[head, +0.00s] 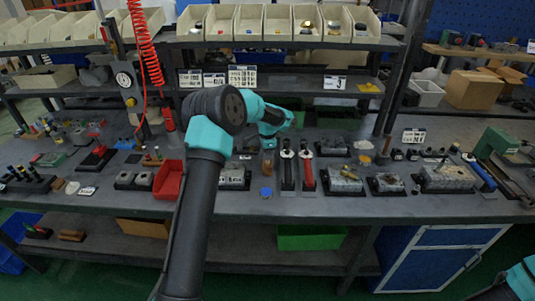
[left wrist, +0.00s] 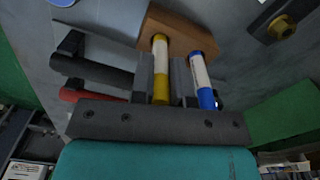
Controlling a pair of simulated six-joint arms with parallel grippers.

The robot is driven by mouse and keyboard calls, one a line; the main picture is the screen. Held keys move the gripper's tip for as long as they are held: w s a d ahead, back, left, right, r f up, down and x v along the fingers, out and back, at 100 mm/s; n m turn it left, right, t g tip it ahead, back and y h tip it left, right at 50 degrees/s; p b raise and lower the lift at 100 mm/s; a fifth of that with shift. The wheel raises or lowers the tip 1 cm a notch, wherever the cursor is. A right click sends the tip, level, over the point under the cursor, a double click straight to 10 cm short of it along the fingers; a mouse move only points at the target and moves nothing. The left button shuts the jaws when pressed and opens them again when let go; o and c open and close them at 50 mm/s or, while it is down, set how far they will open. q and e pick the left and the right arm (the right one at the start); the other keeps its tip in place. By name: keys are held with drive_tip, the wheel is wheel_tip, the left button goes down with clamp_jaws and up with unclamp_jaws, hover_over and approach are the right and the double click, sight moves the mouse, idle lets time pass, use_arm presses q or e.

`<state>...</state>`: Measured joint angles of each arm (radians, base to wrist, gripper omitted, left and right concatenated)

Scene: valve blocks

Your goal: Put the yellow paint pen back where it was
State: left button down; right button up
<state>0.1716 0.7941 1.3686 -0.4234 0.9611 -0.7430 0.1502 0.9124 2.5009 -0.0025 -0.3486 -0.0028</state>
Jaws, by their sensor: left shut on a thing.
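My left gripper (left wrist: 168,75) is shut on the yellow paint pen (left wrist: 161,88), which lies between its two dark fingers. The pen has a yellow body and a white band, and its far end meets the wooden block (left wrist: 185,32). Whether that end sits in a hole or just above the block I cannot tell. A blue and white pen (left wrist: 203,78) is at the same block, right beside the right finger. In the head view my left gripper (head: 268,143) is over the bench, above the small brown block (head: 267,166). My right gripper is out of view.
A black-handled tool (head: 288,168) and a red-handled tool (head: 306,172) lie close to the right of the block. A small blue item (head: 266,192) is in front of it. Metal valve blocks (head: 345,180) stand further right. A red bin (head: 168,180) is at left.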

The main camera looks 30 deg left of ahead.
use_arm(q)
drive_tip(key=shift+f, duration=0.1)
drive_tip(key=c, duration=1.1)
unclamp_jaws()
wheel_tip(320, 180, up, 12)
drive_tip(key=shift+r, duration=0.15)
